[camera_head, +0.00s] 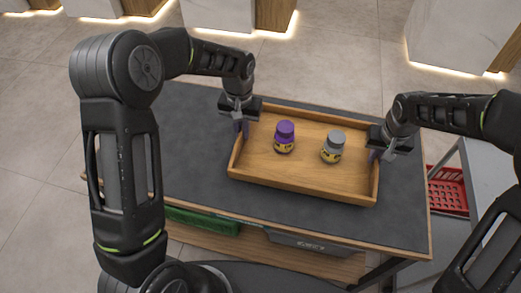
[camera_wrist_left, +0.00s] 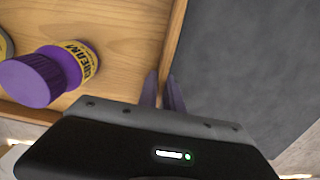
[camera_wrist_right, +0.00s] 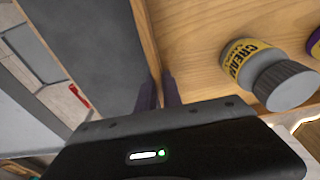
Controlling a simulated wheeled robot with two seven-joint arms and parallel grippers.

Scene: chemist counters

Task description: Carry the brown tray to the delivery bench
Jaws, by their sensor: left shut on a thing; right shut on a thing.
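The brown wooden tray (camera_head: 300,183) sits at a slight angle over the dark top of a bench; I cannot tell whether it rests on the top or is just above it. A purple-capped jar (camera_head: 285,137) and a grey-capped jar (camera_head: 332,147) stand upright in it. My left gripper (camera_head: 241,127) is shut on the tray's left wall, which shows between its purple fingers in the left wrist view (camera_wrist_left: 165,92). My right gripper (camera_head: 375,154) is shut on the right wall, also seen in the right wrist view (camera_wrist_right: 158,92).
The dark bench top (camera_head: 195,150) is clear around the tray. Below it are a green bin (camera_head: 203,220) and a grey bin (camera_head: 310,243). A red basket (camera_head: 447,190) is at the right beside a grey surface. White lit counters (camera_head: 465,40) stand at the back, with tiled floor between.

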